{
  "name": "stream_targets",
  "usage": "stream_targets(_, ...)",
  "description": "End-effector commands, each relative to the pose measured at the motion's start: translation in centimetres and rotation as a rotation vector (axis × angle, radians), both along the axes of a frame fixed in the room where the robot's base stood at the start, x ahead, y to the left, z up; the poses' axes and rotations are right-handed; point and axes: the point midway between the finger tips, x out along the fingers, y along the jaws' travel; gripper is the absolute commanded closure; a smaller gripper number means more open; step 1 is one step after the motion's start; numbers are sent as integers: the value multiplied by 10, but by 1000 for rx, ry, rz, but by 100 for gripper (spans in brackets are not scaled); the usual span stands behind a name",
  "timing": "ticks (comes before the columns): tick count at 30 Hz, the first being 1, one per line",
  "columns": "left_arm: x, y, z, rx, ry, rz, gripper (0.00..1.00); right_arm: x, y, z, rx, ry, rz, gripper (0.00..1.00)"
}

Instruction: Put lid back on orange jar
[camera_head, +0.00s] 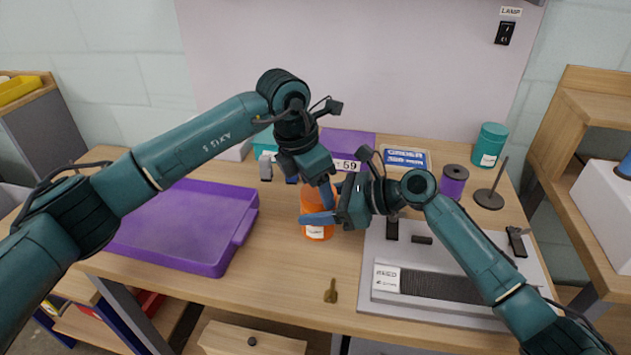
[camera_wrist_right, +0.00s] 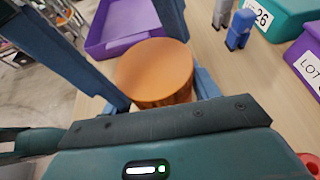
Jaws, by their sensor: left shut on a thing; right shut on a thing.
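The orange jar (camera_head: 317,234) stands upright on the workbench near its middle, with a white label low on its front. My right gripper (camera_head: 322,217) is shut around the jar from the right, one blue finger across its front. In the right wrist view, a smooth round orange top (camera_wrist_right: 155,65), seemingly the lid, shows between the right fingers. My left gripper (camera_head: 327,193) comes down from above and is shut at the jar's top. Its fingers partly hide the lid, and I cannot tell whether the lid is fully seated.
A purple tray (camera_head: 190,225) lies left of the jar. A grey device (camera_head: 455,270) lies to the right. A purple spool (camera_head: 453,182), teal canister (camera_head: 490,145) and black stand (camera_head: 489,199) are at the back right. A small brass piece (camera_head: 331,291) lies near the front edge.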

Motion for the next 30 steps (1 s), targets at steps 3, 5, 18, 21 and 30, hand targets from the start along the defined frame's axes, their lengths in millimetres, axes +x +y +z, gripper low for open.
stream_targets(3, 0, 0, -5, 2, 2, 1, 61, 0, 0, 0, 0, 1, 2, 81)
stream_targets(5, 0, 0, -7, 2, 2, 1, 61, -1, 0, 0, 0, 1, 2, 81)
stream_targets(18, 0, 1, -12, 8, 5, 3, 61, -2, 2, 1, 2, 1, 7, 81)
stream_targets(21, 0, 2, -12, 9, 5, 4, 61, -2, 2, 1, 3, 0, 8, 81)
stream_targets(30, 1, 2, -5, 15, 9, 3, 61, -2, 3, 2, 5, 0, 9, 81)
